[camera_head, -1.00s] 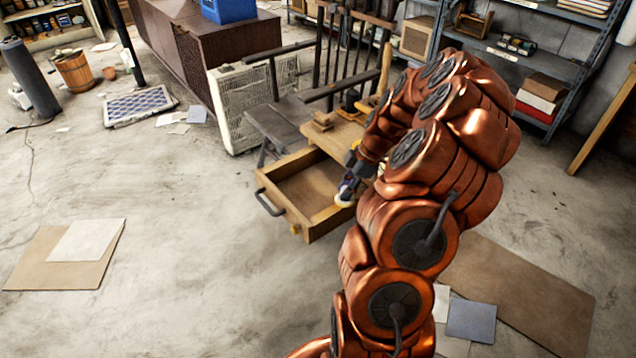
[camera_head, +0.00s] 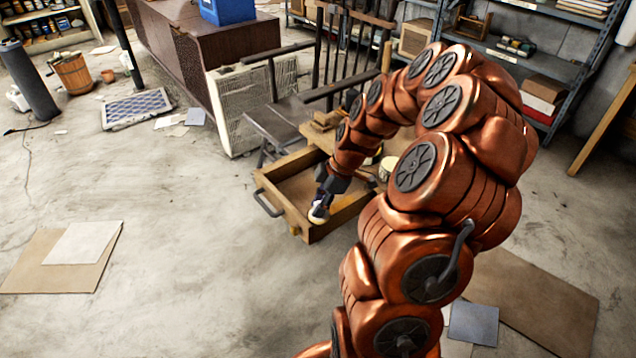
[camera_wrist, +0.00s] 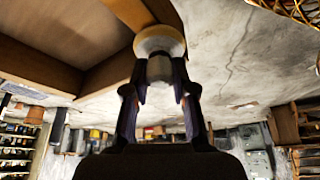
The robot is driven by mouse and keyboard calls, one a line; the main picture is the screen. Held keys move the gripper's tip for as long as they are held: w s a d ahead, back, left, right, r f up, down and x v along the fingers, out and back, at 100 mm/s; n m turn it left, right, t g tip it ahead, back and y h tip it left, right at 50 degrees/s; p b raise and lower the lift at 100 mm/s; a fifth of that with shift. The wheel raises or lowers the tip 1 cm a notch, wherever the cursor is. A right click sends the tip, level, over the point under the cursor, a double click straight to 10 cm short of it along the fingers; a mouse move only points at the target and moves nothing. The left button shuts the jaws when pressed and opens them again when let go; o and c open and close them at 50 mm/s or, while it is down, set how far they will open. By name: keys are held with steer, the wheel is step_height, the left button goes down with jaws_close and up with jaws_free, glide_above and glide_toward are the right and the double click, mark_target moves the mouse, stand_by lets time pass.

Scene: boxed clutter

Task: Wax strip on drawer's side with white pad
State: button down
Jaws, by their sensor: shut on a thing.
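The wooden drawer (camera_head: 268,190) stands pulled out above the concrete floor, with a dark handle on its left end. It also shows in the wrist view (camera_wrist: 40,62), upside down. My gripper (camera_head: 322,202) is over the drawer's near right side. In the wrist view my gripper (camera_wrist: 160,85) is shut on the white pad (camera_wrist: 160,42), a round pad with a pale tan rim. The pad (camera_head: 318,215) is at the drawer's near side wall in the head view; I cannot tell whether it touches the wood. No wax strip can be made out.
A pale round tin (camera_head: 388,168) stands behind my arm. A white slatted panel (camera_head: 240,105) and dark chair-like rails (camera_head: 340,60) stand behind the drawer. Cardboard sheets (camera_head: 50,270) lie at left. The floor in front of the drawer is clear.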

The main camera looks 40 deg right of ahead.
steer(key=shift+a, duration=0.45)
steer(key=shift+d+r+p, duration=0.1)
steer(key=shift+r+p, duration=0.45)
steer(key=shift+r, duration=3.45)
